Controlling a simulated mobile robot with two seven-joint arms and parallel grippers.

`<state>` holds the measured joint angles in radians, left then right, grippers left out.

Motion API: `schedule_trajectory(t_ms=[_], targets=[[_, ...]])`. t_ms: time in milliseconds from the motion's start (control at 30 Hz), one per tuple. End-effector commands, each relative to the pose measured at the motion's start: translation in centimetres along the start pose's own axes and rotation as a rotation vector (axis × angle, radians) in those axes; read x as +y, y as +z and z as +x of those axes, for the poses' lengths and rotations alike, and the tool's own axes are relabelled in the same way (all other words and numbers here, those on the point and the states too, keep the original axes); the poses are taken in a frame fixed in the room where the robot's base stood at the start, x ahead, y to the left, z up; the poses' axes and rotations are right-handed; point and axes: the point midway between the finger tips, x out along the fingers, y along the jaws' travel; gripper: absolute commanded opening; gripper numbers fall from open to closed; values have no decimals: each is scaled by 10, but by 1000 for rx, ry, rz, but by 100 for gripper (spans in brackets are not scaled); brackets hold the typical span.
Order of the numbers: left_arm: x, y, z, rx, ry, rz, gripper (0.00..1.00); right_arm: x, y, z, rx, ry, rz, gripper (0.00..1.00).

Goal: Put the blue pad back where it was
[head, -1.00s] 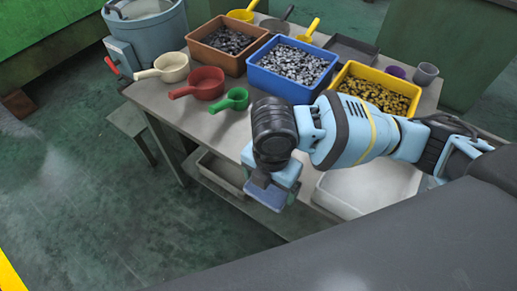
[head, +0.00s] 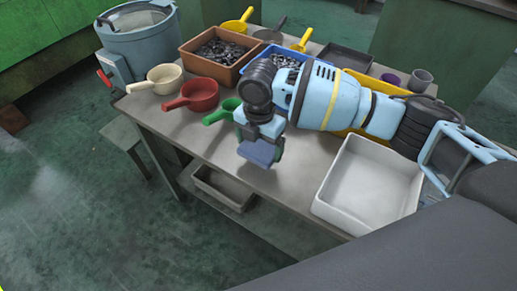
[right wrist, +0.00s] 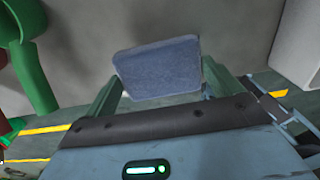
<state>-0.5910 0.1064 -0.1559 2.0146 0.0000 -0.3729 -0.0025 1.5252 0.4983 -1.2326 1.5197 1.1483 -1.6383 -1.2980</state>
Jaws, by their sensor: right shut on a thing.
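The blue pad (head: 257,153) is held in my right gripper (head: 264,145), above the grey table's (head: 312,165) front part. In the right wrist view the flat, blue-grey pad (right wrist: 160,68) sits between the two green fingers of the right gripper (right wrist: 161,82), which are shut on it. Bare grey tabletop shows behind it there. I cannot tell the exact gap between the pad and the table. My left gripper is not in view.
A white tray (head: 368,185) stands right of the pad. A green scoop (head: 222,112), red scoop (head: 199,94) and cream scoop (head: 164,78) are at left. Brown (head: 220,50), blue (head: 279,58) and yellow (head: 385,84) bins stand behind, partly hidden by my arm.

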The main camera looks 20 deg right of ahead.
Motion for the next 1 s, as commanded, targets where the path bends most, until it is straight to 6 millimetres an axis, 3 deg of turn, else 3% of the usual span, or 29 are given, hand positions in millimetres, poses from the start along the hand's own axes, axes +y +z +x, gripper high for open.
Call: schedule_trajectory(t_ms=[300, 533, 967, 1000], targets=[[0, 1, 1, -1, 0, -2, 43, 8, 9, 0, -1, 2, 2, 70], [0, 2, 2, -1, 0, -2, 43, 6, 7, 34, -1, 1, 0, 70], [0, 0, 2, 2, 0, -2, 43, 6, 7, 39, -2, 1, 1, 70], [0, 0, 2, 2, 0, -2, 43, 6, 8, 38, -2, 2, 1, 96]])
